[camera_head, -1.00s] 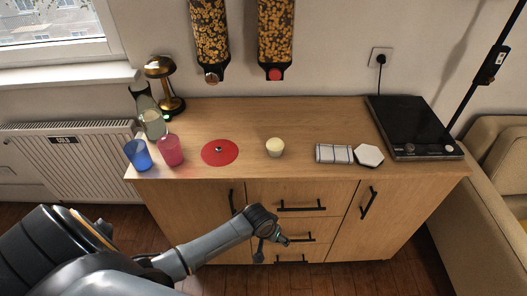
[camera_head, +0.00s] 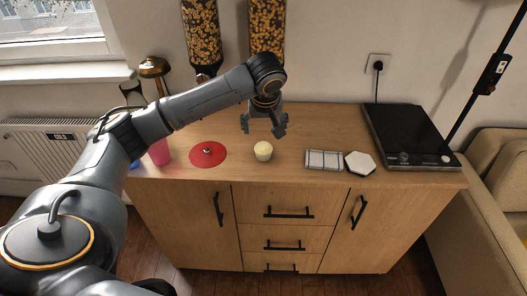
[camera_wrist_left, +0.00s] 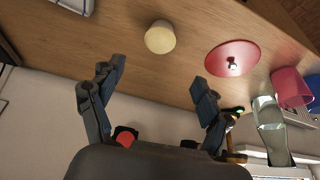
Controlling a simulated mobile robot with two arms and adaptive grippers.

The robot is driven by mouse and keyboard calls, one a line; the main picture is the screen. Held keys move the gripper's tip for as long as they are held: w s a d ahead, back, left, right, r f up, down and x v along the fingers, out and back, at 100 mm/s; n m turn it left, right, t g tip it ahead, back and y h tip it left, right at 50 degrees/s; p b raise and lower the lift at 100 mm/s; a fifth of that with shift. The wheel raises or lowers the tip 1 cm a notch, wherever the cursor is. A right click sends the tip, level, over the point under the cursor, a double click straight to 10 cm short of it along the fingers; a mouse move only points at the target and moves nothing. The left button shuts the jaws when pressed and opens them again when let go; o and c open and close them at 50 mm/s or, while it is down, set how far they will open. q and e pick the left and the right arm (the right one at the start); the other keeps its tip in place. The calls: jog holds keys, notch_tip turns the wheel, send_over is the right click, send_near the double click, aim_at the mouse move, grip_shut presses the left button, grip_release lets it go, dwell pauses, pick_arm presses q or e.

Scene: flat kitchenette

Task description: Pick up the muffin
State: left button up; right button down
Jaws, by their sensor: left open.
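The muffin (camera_head: 263,151), small and pale cream, stands on the wooden cabinet top near its front edge, right of a red disc. It also shows in the left wrist view (camera_wrist_left: 160,37), beyond the fingertips and roughly between their directions. My left gripper (camera_head: 264,129) is open and empty, above the cabinet top and just over and behind the muffin in the head view. In the left wrist view both fingers (camera_wrist_left: 153,77) are spread apart with nothing between them, and the muffin is clear of them. My right gripper is not in either view.
The red disc (camera_head: 208,154) with a small knob lies left of the muffin, with a pink cup (camera_head: 160,153) further left. A folded cloth (camera_head: 324,160), a white hexagonal piece (camera_head: 360,163) and a black hob (camera_head: 410,137) are to the right. Two dispensers (camera_head: 267,30) hang behind.

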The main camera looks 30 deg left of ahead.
aim_at(263, 147)
pick_arm(q)
jog(key=x, duration=0.7)
jog(key=shift+a+f, duration=0.1)
jog(key=shift+f, duration=0.1)
jog(key=p+x, duration=0.1)
jog(key=x, duration=0.3)
jog(key=shift+f, duration=0.35)
jog(key=shift+w+f, duration=0.15)
jog(key=shift+f, duration=0.3)
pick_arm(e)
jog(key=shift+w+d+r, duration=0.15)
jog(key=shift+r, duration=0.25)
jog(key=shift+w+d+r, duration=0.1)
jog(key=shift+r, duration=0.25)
pick_arm(q)
jog(key=c, duration=1.2)
jog(key=shift+r, duration=0.15)
